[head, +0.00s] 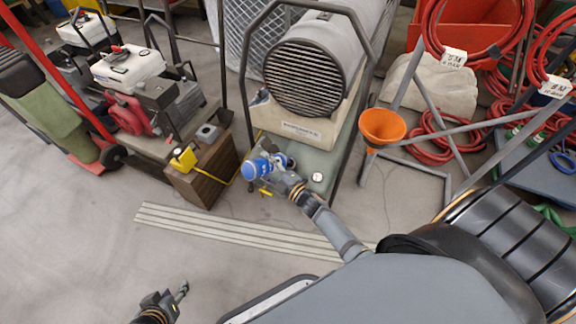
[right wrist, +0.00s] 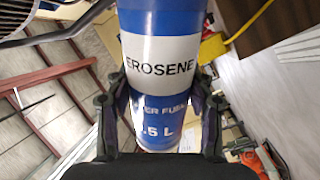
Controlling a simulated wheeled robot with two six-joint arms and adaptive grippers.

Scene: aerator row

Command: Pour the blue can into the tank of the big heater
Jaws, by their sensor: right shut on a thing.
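The blue can (head: 257,168), with a white label reading "EROSENE", is in my right gripper (head: 277,177). The right wrist view shows the can (right wrist: 160,80) between both fingers (right wrist: 160,112). It is held over the front of the big heater (head: 305,85) and looks tilted in the head view. The heater's grey-green tank (head: 322,158) lies under its body, with a round white gauge on top. The can and gripper hide part of the tank, and I cannot make out its filler opening. My left gripper (head: 174,294) is low at the left, away from everything; its opening is unclear.
A brown wooden box (head: 205,178) with a yellow device (head: 184,158) stands left of the heater, a yellow cord running from it. An orange funnel (head: 382,126) sits on a metal frame at the right.

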